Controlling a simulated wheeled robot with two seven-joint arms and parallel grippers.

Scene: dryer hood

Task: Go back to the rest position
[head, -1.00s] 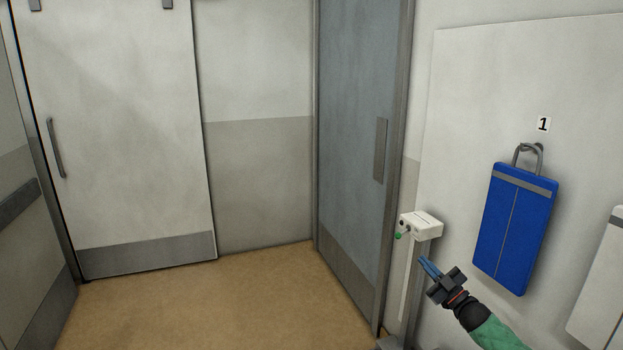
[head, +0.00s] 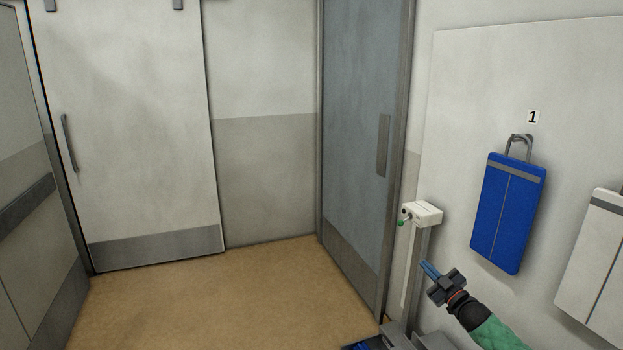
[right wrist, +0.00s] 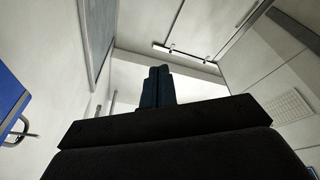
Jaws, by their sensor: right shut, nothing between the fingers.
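My right gripper (head: 430,271) is at the lower right of the head view, in front of the wall and just below a white box on a post. Its blue fingers are together with nothing between them. In the right wrist view the shut fingers (right wrist: 158,86) point up toward the room's upper part, with no object at their tips. My left gripper is not in view.
A blue panel (head: 508,214) hangs from a hook under the label 1. A white panel (head: 592,262) hangs beside it. The white box (head: 426,213) stands near the grey door (head: 358,140). A white sliding door (head: 130,130) is at left. The brown floor (head: 215,300) is clear.

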